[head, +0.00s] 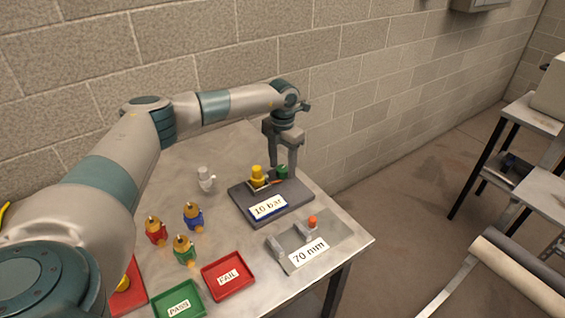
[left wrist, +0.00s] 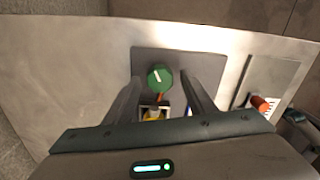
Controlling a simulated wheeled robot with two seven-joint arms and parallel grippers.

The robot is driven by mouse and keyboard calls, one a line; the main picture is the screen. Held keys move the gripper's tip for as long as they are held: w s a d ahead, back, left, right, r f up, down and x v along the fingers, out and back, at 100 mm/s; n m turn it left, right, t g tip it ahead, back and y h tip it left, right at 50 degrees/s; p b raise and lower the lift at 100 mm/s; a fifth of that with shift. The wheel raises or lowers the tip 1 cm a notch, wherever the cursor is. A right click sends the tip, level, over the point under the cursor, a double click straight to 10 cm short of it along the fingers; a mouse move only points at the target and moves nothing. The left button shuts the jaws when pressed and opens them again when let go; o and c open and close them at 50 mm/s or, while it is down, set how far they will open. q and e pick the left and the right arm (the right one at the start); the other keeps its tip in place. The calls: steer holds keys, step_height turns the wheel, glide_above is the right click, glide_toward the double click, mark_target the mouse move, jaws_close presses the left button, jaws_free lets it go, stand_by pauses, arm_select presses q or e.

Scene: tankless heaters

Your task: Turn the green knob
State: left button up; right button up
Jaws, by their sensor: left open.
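The green knob (head: 282,173) stands at the back right of a dark base plate (head: 293,201) labelled "10 bar", beside a yellow-topped part (head: 257,175). In the left wrist view the knob (left wrist: 160,77) is a green disc with a white mark, seen from above. My left gripper (head: 282,166) points down over it from above. Its fingers are open, and in the left wrist view the fingertips (left wrist: 161,80) lie on either side of the knob, with gaps visible. I cannot tell exactly how deep the fingertips reach. My right gripper is not in view.
A "70 mm" fixture (head: 328,247) with an orange knob (head: 312,221) lies at the front right. Red (head: 156,231), blue (head: 194,217) and green (head: 185,250) valves stand at left. "FAIL" (head: 247,286) and "PASS" (head: 199,311) trays are in front. A brick wall (head: 350,75) rises behind.

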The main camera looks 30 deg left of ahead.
arm_select(q)
steer(key=c, duration=1)
steer(key=shift+c, duration=0.2)
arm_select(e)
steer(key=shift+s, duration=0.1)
arm_select(q)
steer(key=shift+f, duration=0.1)
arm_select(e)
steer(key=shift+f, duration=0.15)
